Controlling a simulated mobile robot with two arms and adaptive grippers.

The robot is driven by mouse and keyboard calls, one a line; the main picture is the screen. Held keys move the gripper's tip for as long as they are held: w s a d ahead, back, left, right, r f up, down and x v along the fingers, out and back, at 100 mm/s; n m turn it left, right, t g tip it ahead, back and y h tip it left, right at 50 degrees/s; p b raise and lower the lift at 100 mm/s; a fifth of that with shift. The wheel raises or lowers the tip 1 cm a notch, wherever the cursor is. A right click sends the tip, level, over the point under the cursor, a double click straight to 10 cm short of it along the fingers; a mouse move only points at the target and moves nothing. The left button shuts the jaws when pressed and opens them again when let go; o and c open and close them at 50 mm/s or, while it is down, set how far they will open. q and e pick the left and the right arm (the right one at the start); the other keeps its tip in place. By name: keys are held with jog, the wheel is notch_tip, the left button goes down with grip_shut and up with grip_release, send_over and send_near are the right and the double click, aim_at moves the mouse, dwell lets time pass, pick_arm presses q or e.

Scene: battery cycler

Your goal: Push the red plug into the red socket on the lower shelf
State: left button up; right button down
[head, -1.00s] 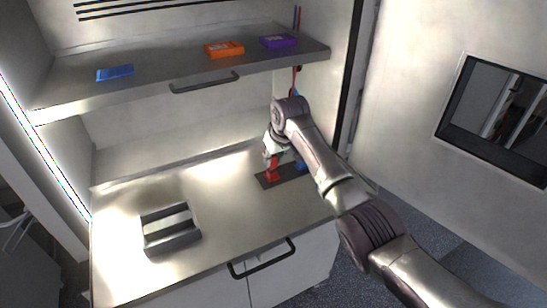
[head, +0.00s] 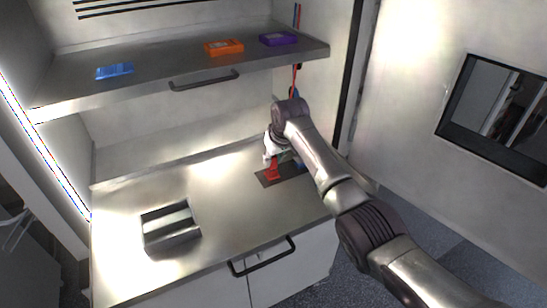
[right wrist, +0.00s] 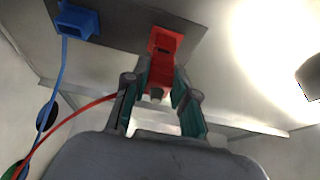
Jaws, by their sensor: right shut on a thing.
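The red plug (right wrist: 161,72) is between the fingers of my right gripper (right wrist: 158,90), which is shut on it. A red cable runs off to the left from it in the right wrist view. The red socket (right wrist: 166,38) stands on the dark plate, directly in line with the plug, and the two look touching; I cannot tell how deep the plug sits. In the head view the red socket (head: 273,171) shows at the right of the lower shelf (head: 228,205), and my right gripper (head: 270,157) is just behind it, partly hidden by my wrist. My left gripper is not in view.
A blue plug and socket (right wrist: 78,22) with a blue cable sit beside the red one on the dark plate (right wrist: 120,22). A grey slotted holder (head: 170,230) stands at the left of the lower shelf. Blue, orange (head: 223,48) and purple (head: 278,40) cases lie on the upper shelf.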

jog(key=shift+f, duration=0.2)
jog(key=c, duration=0.8)
grip_release()
jog(key=shift+c, duration=0.2)
